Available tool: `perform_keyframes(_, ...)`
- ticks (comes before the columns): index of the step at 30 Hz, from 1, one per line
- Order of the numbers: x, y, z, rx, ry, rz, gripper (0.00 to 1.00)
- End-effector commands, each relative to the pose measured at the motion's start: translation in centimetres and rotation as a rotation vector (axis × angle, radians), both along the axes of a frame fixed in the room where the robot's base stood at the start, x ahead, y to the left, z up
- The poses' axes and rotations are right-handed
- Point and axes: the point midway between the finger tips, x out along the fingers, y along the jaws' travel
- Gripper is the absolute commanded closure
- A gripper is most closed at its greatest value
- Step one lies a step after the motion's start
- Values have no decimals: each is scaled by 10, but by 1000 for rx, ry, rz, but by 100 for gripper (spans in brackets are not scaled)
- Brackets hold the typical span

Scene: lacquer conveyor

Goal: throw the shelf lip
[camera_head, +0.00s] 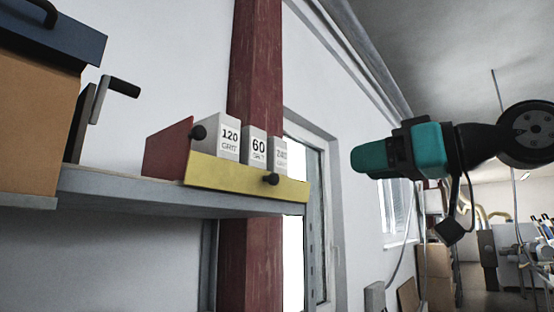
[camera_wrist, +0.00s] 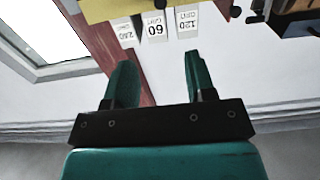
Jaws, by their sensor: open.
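The shelf lip (camera_head: 245,182) is a yellow bar along the front of a red-sided holder (camera_head: 168,150) on the grey shelf. A black knob (camera_head: 271,179) sits on its face, and another black knob (camera_head: 198,132) is at the holder's left end. The lip crosses the lower front of three grit boxes (camera_head: 254,145). In the wrist view the lip (camera_wrist: 140,9) runs along the top edge, partly cut off. My gripper (camera_wrist: 160,57) has its teal fingers spread with nothing between them. In the head view my gripper (camera_head: 366,158) is right of the lip, apart from it.
An orange-brown box with a dark lid (camera_head: 28,100) stands on the shelf (camera_head: 130,190) at left, with a black-handled crank (camera_head: 121,87) beside it. A red post (camera_head: 252,50) rises behind the holder. A window (camera_head: 318,215) is right of it. Open air separates gripper and lip.

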Motion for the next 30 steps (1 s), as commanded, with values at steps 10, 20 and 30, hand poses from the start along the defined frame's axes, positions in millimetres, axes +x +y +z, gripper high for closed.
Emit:
perform_keyframes(10, 30, 45, 4, 3, 3, 15, 50)
perform_keyframes(20, 77, 102, 4, 0, 4, 7, 50)
perform_keyframes(30, 104, 134, 1, 0, 0, 2, 50)
